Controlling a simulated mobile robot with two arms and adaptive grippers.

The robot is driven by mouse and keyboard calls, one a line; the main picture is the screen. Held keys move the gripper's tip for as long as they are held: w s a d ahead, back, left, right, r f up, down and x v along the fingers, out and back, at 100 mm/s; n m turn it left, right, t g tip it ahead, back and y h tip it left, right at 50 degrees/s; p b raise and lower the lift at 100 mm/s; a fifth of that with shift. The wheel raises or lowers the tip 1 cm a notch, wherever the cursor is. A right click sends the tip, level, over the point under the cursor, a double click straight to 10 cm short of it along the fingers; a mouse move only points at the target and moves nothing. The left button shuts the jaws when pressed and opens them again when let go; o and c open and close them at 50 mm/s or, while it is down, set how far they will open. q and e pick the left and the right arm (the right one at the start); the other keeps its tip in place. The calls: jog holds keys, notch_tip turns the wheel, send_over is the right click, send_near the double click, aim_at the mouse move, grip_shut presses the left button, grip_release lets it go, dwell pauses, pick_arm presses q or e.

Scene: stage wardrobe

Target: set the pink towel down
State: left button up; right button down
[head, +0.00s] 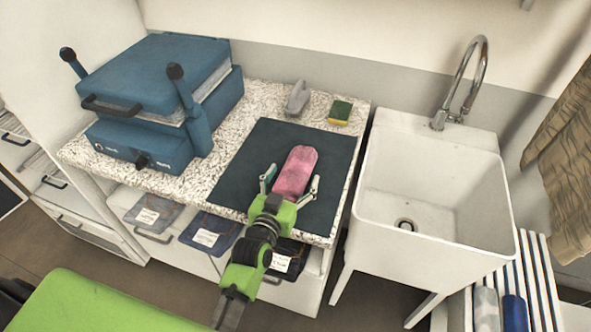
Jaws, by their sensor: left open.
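The pink towel (296,172), a rolled bundle, lies on the dark blue mat (265,145) on the speckled counter, as far as this view shows. My left gripper (289,184) is at the towel's near end. Its two fingers are open, one on the left and one on the right of the towel. I cannot tell whether the fingers touch it. The gripper's palm hides the towel's nearest end. My right gripper is not in view.
A blue press (165,100) stands on the counter's left. A grey object (298,97) and a green-yellow sponge (340,112) lie behind the mat. A white sink (425,215) with a tall faucet (466,85) stands at right. The mat's left part is free.

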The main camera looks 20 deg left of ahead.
pick_arm(q)
jog(key=c, duration=1.3)
jog(key=shift+r, duration=0.15)
jog(key=shift+c, duration=0.2)
